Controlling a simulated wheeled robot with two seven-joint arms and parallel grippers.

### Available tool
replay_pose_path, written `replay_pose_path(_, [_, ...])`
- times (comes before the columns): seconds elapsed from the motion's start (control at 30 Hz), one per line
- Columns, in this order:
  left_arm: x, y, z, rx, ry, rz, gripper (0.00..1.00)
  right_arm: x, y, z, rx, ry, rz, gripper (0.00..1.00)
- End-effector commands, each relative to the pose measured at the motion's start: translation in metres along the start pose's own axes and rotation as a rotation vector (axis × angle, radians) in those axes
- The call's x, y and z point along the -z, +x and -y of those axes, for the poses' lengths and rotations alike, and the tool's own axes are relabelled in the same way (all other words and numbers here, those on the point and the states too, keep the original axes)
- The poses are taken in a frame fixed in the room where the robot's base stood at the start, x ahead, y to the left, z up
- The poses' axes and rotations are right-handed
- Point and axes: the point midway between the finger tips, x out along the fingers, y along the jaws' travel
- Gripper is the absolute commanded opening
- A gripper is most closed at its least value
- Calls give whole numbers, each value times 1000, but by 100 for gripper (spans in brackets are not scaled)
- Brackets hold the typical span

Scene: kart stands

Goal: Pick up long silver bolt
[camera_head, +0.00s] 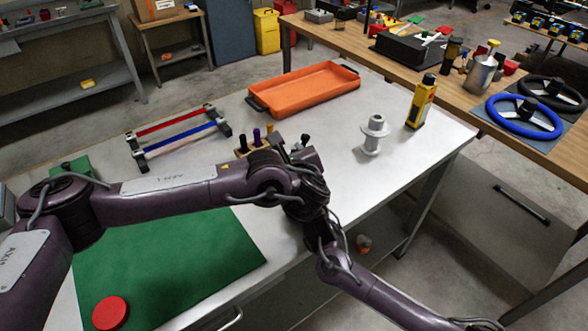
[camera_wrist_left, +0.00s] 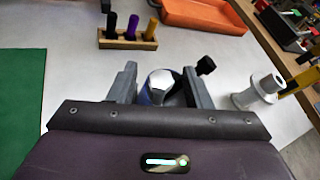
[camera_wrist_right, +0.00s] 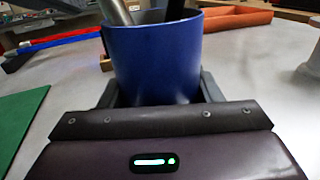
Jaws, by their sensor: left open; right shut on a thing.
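A silver bolt with a hexagonal head (camera_wrist_left: 160,82) stands between the open fingers of my left gripper (camera_wrist_left: 160,88). The head has a finger on each side; I cannot tell whether they touch it. The bolt's silver shank (camera_wrist_right: 118,10) rises at a tilt from a blue cup (camera_wrist_right: 155,60) in the right wrist view. My right gripper (camera_wrist_right: 155,92) is shut on this cup. A black-headed piece (camera_wrist_left: 206,66) also leans out at the cup's right. In the head view my arm links hide both grippers, the cup and the bolt.
A wooden block with black, purple and yellow pegs (camera_wrist_left: 128,38) stands just behind. An orange tray (camera_head: 305,90), a rack with red and blue bars (camera_head: 178,134), a grey spool (camera_head: 375,135) and a yellow bottle (camera_head: 421,103) share the table. A green mat (camera_head: 190,255) lies left.

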Motion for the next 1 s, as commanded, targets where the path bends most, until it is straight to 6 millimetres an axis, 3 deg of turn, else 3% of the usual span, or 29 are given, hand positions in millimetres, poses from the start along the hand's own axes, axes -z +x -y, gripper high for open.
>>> replay_pose_path(0.1, [0,0,0,0,0,0,45,1,0,0,1,-1,-1,35])
replay_pose_path(0.47, [0,-1,0,0,0,0,0,1,0,0,0,0,-1,35])
replay_pose_path(0.83, [-1,-1,1,0,-1,0,0,0,0,0,1,0,-1,35])
replay_pose_path(1.0, [-11,-6,4,1,-5,-2,0,0,0,0,1,-1,-1,35])
